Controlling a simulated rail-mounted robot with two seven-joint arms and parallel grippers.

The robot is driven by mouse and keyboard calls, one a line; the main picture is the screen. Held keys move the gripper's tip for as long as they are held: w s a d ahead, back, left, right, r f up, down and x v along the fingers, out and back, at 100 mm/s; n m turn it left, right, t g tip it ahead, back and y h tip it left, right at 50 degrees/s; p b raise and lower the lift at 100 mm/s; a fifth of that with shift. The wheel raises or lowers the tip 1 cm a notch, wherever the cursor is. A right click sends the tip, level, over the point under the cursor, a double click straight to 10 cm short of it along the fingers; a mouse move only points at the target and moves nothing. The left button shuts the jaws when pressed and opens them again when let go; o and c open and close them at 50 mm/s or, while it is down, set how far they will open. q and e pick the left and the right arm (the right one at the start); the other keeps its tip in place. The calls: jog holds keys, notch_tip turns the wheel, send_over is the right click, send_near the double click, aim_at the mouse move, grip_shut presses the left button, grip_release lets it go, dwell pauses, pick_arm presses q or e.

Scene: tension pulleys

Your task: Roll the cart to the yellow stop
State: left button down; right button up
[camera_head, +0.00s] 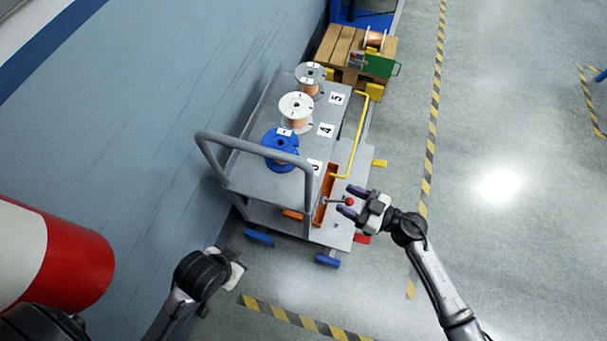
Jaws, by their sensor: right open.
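The grey cart (247,163) stands along the blue wall, its tubular handle (222,142) toward me. It carries a blue spool (281,151), a white spool (296,107) and a grey spool (309,74) in a row. A lever with a red knob (349,202) sticks out beside the orange panel (324,194) on its right side. My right gripper (351,201) is open, its fingers on either side of the red knob; contact is unclear. Yellow blocks (375,90) show near the cart's far end. My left gripper (236,268) is low, near the cart's front; its fingers are unclear.
A yellow bent bar (363,125) runs along the cart's right side. A wooden pallet (340,45) with a copper spool and green part lies beyond. Blue blocks (328,261) and a red block (362,238) sit low by the cart. Open floor lies right.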

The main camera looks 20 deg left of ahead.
jog(key=w+a+b, duration=0.1)
jog(key=a+b, duration=0.1)
jog(key=a, duration=1.1)
jog(key=shift+a, duration=0.3)
jog(key=shift+w, duration=0.1)
jog(key=c, duration=0.6)
grip_shut()
